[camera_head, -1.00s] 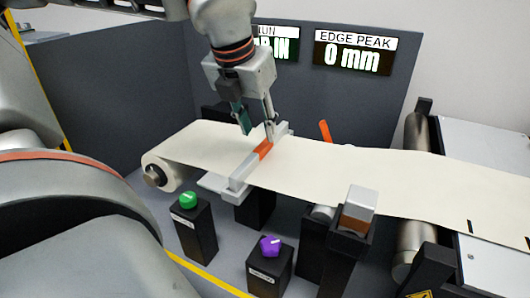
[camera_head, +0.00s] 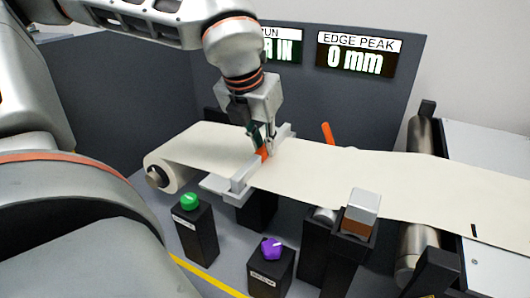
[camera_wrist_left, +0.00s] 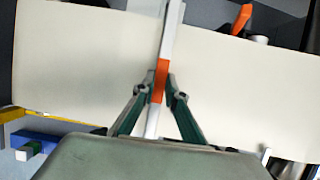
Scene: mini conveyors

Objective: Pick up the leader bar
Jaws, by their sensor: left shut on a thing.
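The leader bar (camera_head: 240,180) is a light grey bar with an orange middle section. It lies across the cream web (camera_head: 320,170) in the head view. The bar also shows in the left wrist view (camera_wrist_left: 171,30), running up the middle of the picture. My left gripper (camera_head: 265,152) is down at the bar's orange section (camera_wrist_left: 160,82), with one finger on each side, shut on it. The fingertips hide part of the orange section in the head view. The bar still appears to rest at web level. My right gripper is not in view.
A green button (camera_head: 190,201) and a purple knob (camera_head: 271,246) stand on black posts in front. An orange lever (camera_head: 327,133) stands behind the web. A metal-topped block (camera_head: 361,205) is at the web's front edge. Steel rollers (camera_head: 419,160) are at right.

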